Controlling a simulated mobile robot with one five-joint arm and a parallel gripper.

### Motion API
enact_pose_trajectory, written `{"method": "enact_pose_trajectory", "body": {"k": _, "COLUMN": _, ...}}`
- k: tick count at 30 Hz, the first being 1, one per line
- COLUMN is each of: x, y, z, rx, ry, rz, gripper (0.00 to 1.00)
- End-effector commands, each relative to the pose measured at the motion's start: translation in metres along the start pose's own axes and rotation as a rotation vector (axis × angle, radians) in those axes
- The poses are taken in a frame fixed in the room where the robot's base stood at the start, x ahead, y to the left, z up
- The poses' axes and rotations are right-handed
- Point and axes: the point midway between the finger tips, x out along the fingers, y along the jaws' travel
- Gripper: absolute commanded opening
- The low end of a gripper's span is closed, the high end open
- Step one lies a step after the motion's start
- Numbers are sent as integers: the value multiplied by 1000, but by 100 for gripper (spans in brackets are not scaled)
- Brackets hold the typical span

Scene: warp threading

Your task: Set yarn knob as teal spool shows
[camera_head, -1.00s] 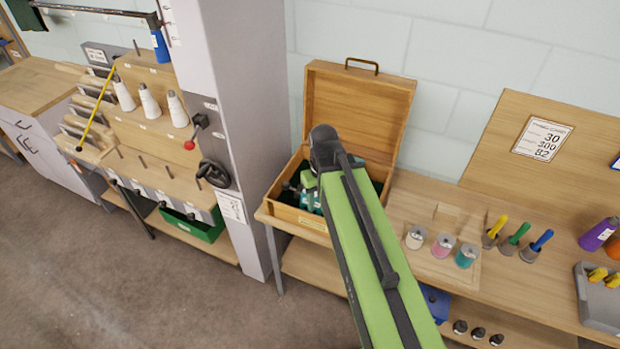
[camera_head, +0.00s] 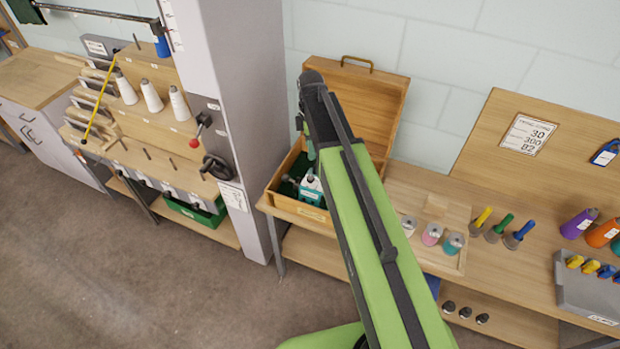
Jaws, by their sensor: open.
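A small teal-wound spool (camera_head: 453,245) stands upright at the right end of a row of three on a wooden board, beside a pink one (camera_head: 432,234) and a cream one (camera_head: 408,226). Any marking on it is too small to read. A teal and white device (camera_head: 311,188) lies in the open wooden box (camera_head: 300,210), partly hidden by my arm. I cannot make out a yarn knob on it. My green arm (camera_head: 365,215) crosses in front of the box, its dark joint over the lid. My gripper is hidden behind the arm.
A black handwheel (camera_head: 217,166) and a red-balled lever (camera_head: 195,142) are on the grey column (camera_head: 235,90) at left. A card (camera_head: 523,134) stands on the right panel. Colored-handled tools (camera_head: 497,228) and a grey tray (camera_head: 590,290) are on the bench.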

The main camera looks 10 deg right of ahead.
Motion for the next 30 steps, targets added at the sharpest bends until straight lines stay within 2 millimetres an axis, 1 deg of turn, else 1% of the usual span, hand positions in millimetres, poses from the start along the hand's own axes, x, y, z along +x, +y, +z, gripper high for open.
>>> {"method": "enact_pose_trajectory", "body": {"k": 1, "x": 19, "y": 0, "z": 0, "rx": 0, "ry": 0, "rz": 0, "gripper": 48}}
{"method": "enact_pose_trajectory", "body": {"k": 18, "x": 134, "y": 0, "z": -1, "rx": 0, "ry": 0, "rz": 0, "gripper": 48}}
{"method": "enact_pose_trajectory", "body": {"k": 21, "x": 145, "y": 0, "z": -1, "rx": 0, "ry": 0, "rz": 0, "gripper": 48}}
{"method": "enact_pose_trajectory", "body": {"k": 23, "x": 148, "y": 0, "z": -1, "rx": 0, "ry": 0, "rz": 0, "gripper": 48}}
{"method": "enact_pose_trajectory", "body": {"k": 30, "x": 147, "y": 0, "z": -2, "rx": -1, "ry": 0, "rz": 0, "gripper": 48}}
